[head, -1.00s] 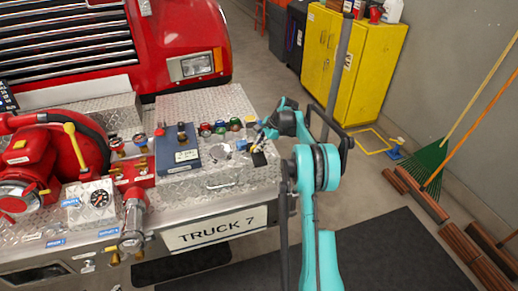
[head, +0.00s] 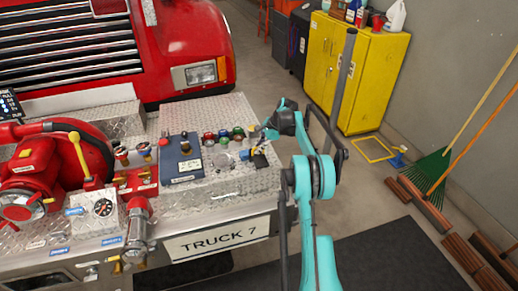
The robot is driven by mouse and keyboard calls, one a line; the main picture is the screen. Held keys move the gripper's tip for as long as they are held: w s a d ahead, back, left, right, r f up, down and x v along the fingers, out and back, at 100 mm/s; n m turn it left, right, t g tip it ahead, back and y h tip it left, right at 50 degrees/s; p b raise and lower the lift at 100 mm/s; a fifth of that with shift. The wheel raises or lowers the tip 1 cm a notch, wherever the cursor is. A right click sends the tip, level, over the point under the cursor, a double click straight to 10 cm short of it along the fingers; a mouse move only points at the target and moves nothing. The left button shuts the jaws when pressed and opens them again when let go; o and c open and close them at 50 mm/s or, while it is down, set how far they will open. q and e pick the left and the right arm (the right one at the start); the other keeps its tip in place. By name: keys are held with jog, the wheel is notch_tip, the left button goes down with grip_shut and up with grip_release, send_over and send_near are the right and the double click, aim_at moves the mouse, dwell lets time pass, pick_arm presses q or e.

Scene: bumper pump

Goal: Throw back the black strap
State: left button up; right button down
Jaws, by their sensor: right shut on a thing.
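The black strap (head: 261,161) is a small dark piece at the right front edge of the diamond-plate box (head: 208,183) on the truck's bumper. My right gripper (head: 257,146) reaches in from the right over this edge. It is shut on the black strap, though the fingers are small and partly hidden by my own wrist. A small blue and yellow part (head: 246,153) sits right beside the fingertips. My left gripper is not in view.
A dark blue box (head: 180,163) and several coloured caps (head: 222,135) stand on the plate left of my gripper. A red pump (head: 45,170) and gauge (head: 103,208) are farther left.

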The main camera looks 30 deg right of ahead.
jog(key=shift+w+a, duration=0.1)
jog(key=c, duration=1.6)
grip_release()
jog(key=shift+w, duration=0.1)
jog(key=v, duration=1.2)
jog(key=shift+f, duration=0.1)
